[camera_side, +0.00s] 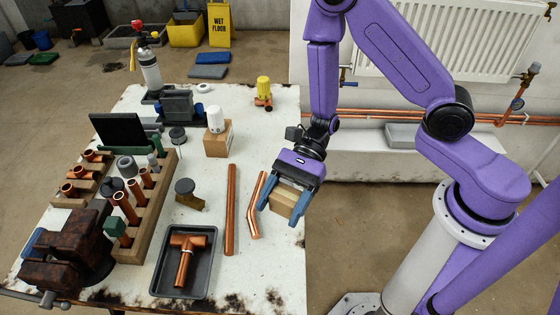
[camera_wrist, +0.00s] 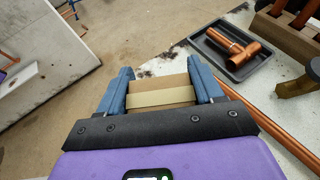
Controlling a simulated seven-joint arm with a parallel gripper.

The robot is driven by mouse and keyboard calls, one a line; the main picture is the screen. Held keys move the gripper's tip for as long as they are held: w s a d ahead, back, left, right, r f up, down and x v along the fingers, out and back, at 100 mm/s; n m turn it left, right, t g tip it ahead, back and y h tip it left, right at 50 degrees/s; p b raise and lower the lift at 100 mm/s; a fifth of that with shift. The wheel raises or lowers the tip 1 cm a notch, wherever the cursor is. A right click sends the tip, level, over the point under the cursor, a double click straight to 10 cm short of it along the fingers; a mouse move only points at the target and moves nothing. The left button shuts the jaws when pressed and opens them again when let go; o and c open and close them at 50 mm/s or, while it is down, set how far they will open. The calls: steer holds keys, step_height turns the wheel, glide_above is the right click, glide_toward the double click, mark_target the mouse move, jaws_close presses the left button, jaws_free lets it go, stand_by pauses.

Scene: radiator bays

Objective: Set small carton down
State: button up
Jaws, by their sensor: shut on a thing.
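The small carton (camera_side: 285,200) is a tan box with a paler tape band. My gripper (camera_side: 283,208), purple with blue fingers, is shut on it, one finger on each side. In the side view the carton is over the right edge area of the white table (camera_side: 270,275); I cannot tell whether it touches the top. The wrist view shows the carton (camera_wrist: 160,93) between the two blue fingers, its near part hidden by the gripper body.
A dark tray (camera_side: 207,268) holds a copper tee. The table's front right corner is clear.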

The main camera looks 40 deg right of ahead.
steer(key=w+d+f+m+t, duration=0.1)
steer(key=w+d+m+t, duration=0.25)
steer(key=w, duration=0.45)
steer(key=w+d+f+m+t, duration=0.1)
steer(key=w+d+m+t, duration=0.25)
steer(key=w, duration=0.35)
steer(key=m+t+h, duration=0.3)
steer(key=m+t, duration=0.2)
steer(key=t, duration=0.1)
glide_above(265, 152)
steer(key=f, duration=0.2)
steer(key=shift+f, duration=3.55)
steer(key=shift+f, duration=0.1)
steer(key=o, duration=1.1)
